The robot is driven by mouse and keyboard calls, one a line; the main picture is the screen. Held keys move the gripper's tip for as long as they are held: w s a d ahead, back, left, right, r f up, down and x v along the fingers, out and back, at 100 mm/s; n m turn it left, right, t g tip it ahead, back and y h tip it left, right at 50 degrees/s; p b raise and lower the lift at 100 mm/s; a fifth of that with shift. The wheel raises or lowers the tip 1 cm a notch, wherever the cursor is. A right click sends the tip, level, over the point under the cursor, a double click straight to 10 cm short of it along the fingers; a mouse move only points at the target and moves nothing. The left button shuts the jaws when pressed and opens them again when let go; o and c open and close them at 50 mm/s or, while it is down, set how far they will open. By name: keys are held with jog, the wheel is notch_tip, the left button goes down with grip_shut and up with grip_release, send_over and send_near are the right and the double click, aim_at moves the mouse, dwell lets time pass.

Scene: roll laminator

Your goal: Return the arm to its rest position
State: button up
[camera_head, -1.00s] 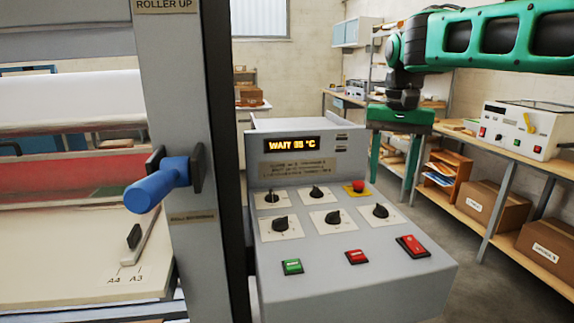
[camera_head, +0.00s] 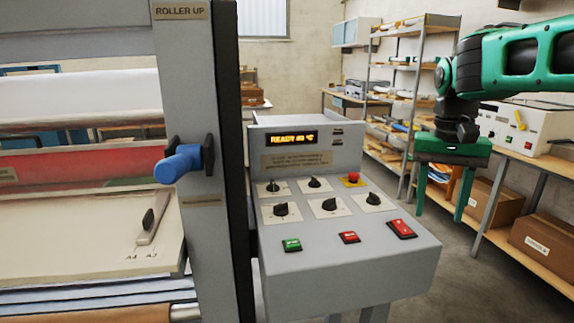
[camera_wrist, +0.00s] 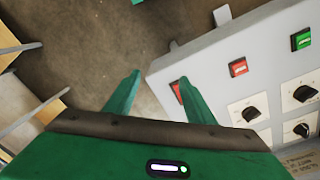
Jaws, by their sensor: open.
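My green gripper (camera_head: 438,207) hangs from my green arm at the right in the head view, to the right of the grey control console (camera_head: 345,270). Its two fingers point down, apart, with nothing between them. In the wrist view my gripper (camera_wrist: 155,85) is open and empty above the bare floor, and one finger overlaps the console's edge in the picture. I cannot tell the gap there. The console display (camera_head: 291,139) reads READY with a temperature. It carries several black knobs, a green button (camera_head: 291,245), red buttons and a red mushroom button (camera_head: 353,178).
The laminator with its blue lever (camera_head: 180,165) and grey post (camera_head: 205,250) stands at the left. A wooden bench (camera_head: 540,165) with a white device and cardboard boxes (camera_head: 545,233) runs along the right. A metal shelf stands behind. Floor between console and bench is clear.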

jog(key=s+d+f, duration=0.3)
jog(key=s+f, duration=0.2)
jog(key=s, duration=0.3)
jog(key=s+d+f, duration=0.3)
jog(key=s+f, duration=0.2)
jog(key=s, duration=0.3)
jog(key=s+d+f+m, duration=0.1)
jog(key=s+d+f, duration=0.2)
jog(key=s+f, duration=0.2)
jog(key=s, duration=0.2)
jog(key=shift+s+d+y, duration=0.2)
jog(key=shift+s+y, duration=0.2)
jog(key=shift+r, duration=0.1)
jog(key=shift+c, duration=0.5)
